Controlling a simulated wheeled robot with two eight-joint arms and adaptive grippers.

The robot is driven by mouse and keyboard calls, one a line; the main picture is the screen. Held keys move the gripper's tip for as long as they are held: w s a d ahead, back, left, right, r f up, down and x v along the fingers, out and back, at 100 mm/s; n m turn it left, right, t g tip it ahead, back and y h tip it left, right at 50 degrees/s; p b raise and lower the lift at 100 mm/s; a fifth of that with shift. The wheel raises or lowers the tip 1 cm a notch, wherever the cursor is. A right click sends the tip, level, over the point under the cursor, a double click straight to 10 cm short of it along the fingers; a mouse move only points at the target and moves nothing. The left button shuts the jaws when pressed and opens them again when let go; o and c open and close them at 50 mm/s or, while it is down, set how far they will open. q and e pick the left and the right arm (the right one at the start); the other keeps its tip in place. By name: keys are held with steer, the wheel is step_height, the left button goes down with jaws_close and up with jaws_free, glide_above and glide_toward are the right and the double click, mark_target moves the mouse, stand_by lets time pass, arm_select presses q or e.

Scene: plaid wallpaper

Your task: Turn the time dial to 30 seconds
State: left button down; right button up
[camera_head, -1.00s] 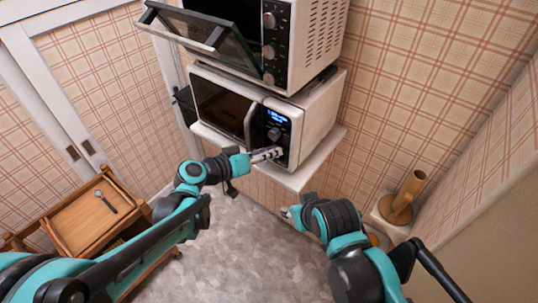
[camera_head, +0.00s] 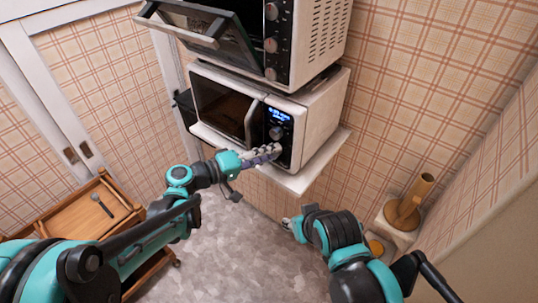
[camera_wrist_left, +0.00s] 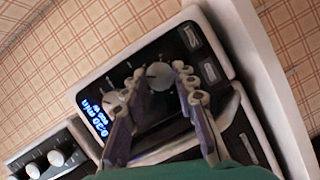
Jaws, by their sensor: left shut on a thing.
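The microwave (camera_head: 325,115) is white with a dark panel, a lit blue display (camera_head: 279,116) and two round dials. The upper dial (camera_head: 276,132) is clear of the fingers in the head view. My left gripper (camera_head: 274,150) is at the lower part of the panel. In the left wrist view its fingers (camera_wrist_left: 162,90) stand on both sides of the lower dial (camera_wrist_left: 158,75), shut on it. The other dial (camera_wrist_left: 112,100) is beside one finger, partly covered. The display (camera_wrist_left: 91,116) is tilted there and its digits are hard to read. My right gripper (camera_head: 288,223) hangs low, away from the microwave.
A toaster oven (camera_head: 305,40) with its door (camera_head: 205,35) hanging open stands on the microwave. The microwave sits on a white shelf (camera_head: 318,165). A wooden cart (camera_head: 75,213) is at left, a brown holder (camera_head: 405,210) at right. Floor between is clear.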

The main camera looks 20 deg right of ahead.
stand_by(0.5)
arm_select(q)
steer(key=c, duration=1.2)
jaws_free()
steer(key=v, duration=1.2)
steer(key=shift+f, duration=0.1)
